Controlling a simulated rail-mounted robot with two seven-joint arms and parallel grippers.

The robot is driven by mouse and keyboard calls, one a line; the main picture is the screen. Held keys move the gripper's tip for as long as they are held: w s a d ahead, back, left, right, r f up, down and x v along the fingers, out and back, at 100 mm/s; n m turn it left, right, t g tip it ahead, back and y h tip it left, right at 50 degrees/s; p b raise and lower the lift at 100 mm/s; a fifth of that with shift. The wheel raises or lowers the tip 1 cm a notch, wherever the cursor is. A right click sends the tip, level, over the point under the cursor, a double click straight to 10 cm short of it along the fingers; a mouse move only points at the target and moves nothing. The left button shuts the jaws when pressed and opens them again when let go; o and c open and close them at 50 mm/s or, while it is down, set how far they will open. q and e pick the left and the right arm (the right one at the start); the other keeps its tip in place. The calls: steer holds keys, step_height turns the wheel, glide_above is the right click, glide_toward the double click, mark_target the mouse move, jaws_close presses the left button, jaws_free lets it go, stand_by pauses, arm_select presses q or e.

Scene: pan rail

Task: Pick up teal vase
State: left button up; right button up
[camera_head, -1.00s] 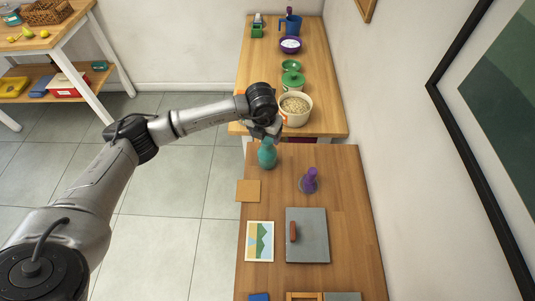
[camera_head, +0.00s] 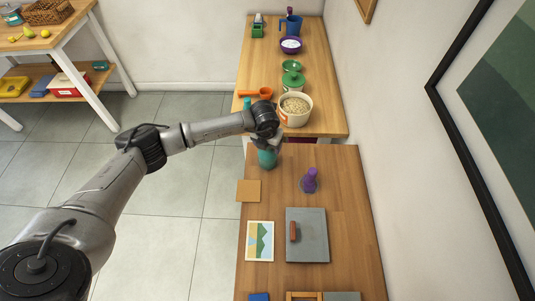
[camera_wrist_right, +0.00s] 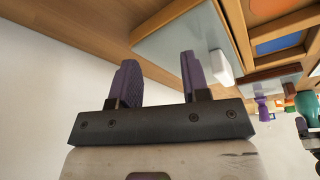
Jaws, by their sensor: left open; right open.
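The teal vase (camera_head: 267,158) stands on the near wooden table, close to its far left corner. My left gripper (camera_head: 267,144) is open, directly above and around the top of the vase. The gripper hides the vase's neck, and I cannot tell whether the fingers touch it. In the right wrist view the teal vase (camera_wrist_right: 306,106) shows at the right edge, with part of my left gripper (camera_wrist_right: 308,130) beside it. My right gripper (camera_wrist_right: 155,85) is open and empty, its two purple fingers apart.
A purple vase-like object (camera_head: 310,181) stands right of the teal vase. A tan square (camera_head: 248,190), a picture card (camera_head: 260,241) and a grey board (camera_head: 307,235) lie nearer. Behind, the far table holds a pot (camera_head: 295,109) and an orange pan (camera_head: 264,93). A wall borders the right.

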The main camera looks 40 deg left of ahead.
arm_select(q)
steer(key=shift+c, duration=0.3)
steer(key=shift+r, duration=0.1)
jaws_close()
